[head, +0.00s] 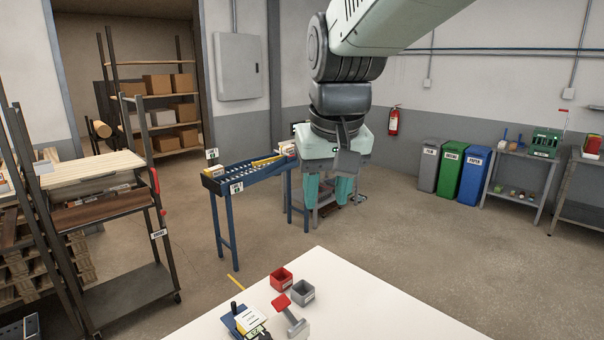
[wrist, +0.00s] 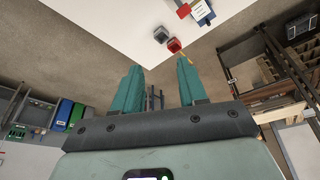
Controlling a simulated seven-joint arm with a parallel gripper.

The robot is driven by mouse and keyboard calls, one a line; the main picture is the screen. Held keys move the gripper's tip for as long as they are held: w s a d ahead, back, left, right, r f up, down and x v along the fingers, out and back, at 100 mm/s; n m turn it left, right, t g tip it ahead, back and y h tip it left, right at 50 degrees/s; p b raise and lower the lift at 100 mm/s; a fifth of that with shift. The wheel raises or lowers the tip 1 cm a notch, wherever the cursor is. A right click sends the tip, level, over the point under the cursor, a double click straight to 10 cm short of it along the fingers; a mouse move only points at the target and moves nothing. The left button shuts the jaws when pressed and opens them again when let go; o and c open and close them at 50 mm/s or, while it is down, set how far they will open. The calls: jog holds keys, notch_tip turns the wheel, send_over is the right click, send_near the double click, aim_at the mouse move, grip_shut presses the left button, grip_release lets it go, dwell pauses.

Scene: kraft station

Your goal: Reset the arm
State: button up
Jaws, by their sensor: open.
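My gripper (head: 329,190) hangs in the air beyond the far edge of the white table (head: 385,305) in the head view, with its teal fingers pointing down. In the wrist view the two fingers of my gripper (wrist: 160,88) stand apart, with nothing between them. The gripper is open and empty, and touches nothing that I can see.
On the table are a red bin (head: 281,279), a grey bin (head: 303,292), a red-and-grey tool (head: 289,314) and a blue item with a white label (head: 243,321). Behind stand a blue roller conveyor (head: 240,172) and a rack (head: 110,190). The table's right side is clear.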

jog(key=s+d+f+m+t, duration=0.1)
jog(key=s+d, duration=0.2)
jog(key=s, duration=0.6)
jog(key=s+d+f+m+t, duration=0.1)
jog(key=s+d, duration=0.3)
jog(key=s, duration=0.5)
jog(key=shift+s+d+h, duration=0.2)
jog(key=shift+s+h, duration=0.1)
jog(key=shift+r, duration=0.1)
